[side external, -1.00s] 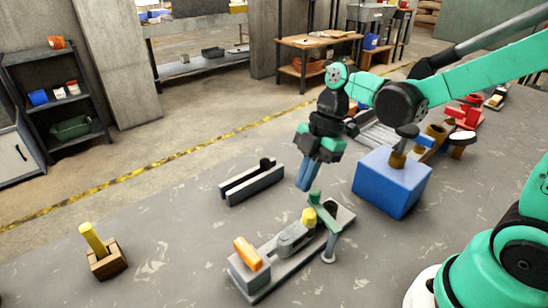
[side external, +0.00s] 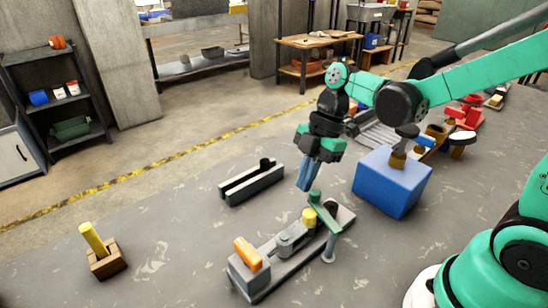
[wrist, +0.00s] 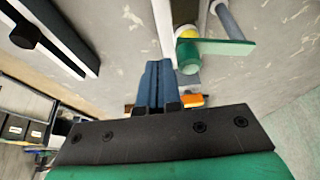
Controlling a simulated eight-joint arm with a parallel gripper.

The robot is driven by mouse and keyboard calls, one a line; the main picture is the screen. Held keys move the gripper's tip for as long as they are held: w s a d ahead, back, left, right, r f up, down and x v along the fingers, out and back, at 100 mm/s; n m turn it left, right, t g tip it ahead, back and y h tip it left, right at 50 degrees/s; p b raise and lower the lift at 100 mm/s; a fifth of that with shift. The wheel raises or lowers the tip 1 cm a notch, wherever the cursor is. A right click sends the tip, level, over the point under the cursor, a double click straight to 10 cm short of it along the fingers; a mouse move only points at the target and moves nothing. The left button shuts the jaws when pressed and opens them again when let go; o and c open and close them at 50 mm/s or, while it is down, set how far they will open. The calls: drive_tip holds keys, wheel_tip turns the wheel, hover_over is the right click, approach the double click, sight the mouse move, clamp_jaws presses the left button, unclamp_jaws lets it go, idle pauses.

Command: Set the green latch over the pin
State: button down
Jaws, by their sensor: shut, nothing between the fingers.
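The green latch (side external: 327,216) is a flat bar with a green knob at its far end, lying above the grey fixture. It also shows in the wrist view (wrist: 228,47). A short yellow cylinder (side external: 309,217) stands under or beside its knob end; it shows in the wrist view (wrist: 187,57). A pale grey post (side external: 330,247) stands at the latch's near end. I cannot tell for sure which upright is the pin. My gripper (side external: 303,188) is shut and empty, fingers pointing down just above and left of the knob; the wrist view shows its fingers together (wrist: 155,68).
The grey fixture base (side external: 262,285) carries an orange block (side external: 246,254). A grey channel (side external: 252,184) lies behind-left. A blue box (side external: 392,184) stands close on the right. A wooden block with a yellow peg (side external: 107,260) is front left. The table between is clear.

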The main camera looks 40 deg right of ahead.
drive_tip(key=shift+s+a, duration=0.1)
drive_tip(key=shift+s, duration=0.8)
drive_tip(key=w+d+r, duration=0.4)
drive_tip(key=d+r, duration=0.3)
drive_tip(key=r, duration=0.2)
drive_tip(key=shift+w+r, duration=0.15)
drive_tip(key=shift+w, duration=0.15)
drive_tip(key=shift+t, duration=0.3)
